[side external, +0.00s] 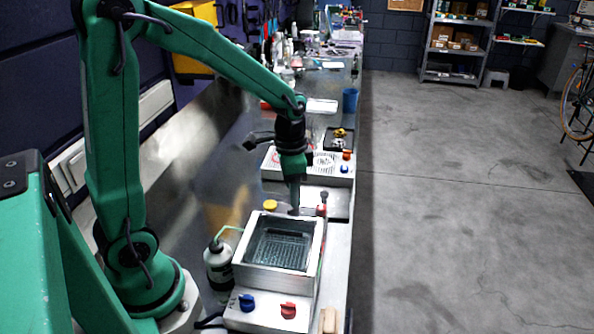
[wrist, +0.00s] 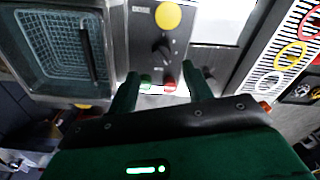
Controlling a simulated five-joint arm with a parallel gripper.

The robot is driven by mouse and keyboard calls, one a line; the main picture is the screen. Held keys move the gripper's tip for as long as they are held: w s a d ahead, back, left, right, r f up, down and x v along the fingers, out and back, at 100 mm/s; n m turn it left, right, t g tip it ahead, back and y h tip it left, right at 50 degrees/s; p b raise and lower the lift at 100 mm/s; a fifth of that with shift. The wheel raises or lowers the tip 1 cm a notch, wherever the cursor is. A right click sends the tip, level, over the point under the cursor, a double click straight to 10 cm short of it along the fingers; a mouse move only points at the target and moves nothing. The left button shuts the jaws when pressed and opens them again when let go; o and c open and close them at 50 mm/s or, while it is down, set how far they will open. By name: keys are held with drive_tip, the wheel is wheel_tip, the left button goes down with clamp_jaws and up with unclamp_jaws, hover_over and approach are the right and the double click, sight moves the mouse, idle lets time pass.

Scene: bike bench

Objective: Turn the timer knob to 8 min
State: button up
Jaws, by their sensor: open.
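In the wrist view, a black knob (wrist: 163,49) stands on a grey panel (wrist: 146,30) between a yellow disc (wrist: 168,15) and small green (wrist: 145,82) and red (wrist: 170,87) buttons. Its pointer reading and the scale marks are too small to read. My gripper (wrist: 162,76) is open and empty, its two fingers either side of the buttons, just short of the knob in the picture. In the side view my gripper (side external: 294,208) points down behind the basin, and the knob cannot be made out there. No contact with the knob is visible.
A metal basin (side external: 240,262) with a mesh basket (side external: 278,248) stands beside the panel. Its front carries a blue knob (side external: 247,302) and a red knob (side external: 288,310). A bottle (side external: 218,268) stands left of it. A perforated tray (side external: 330,165) lies beyond my gripper.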

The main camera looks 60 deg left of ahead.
sight(293, 212)
drive_tip(key=shift+r, duration=0.75)
drive_tip(key=shift+w+a+m+g, duration=0.35)
drive_tip(key=shift+a+m+g, duration=0.15)
drive_tip(key=shift+m, duration=0.4)
drive_tip(key=shift+f, duration=0.1)
drive_tip(key=shift+s+d+f, duration=0.1)
drive_tip(key=shift+d+f, duration=0.05)
drive_tip(key=shift+f, duration=1.75)
drive_tip(key=shift+s+d+f, duration=0.1)
drive_tip(key=shift+d+f, duration=0.05)
drive_tip(key=shift+f, duration=1.75)
drive_tip(key=shift+c, duration=0.2)
drive_tip(key=shift+w, duration=0.1)
drive_tip(key=c, duration=0.9)
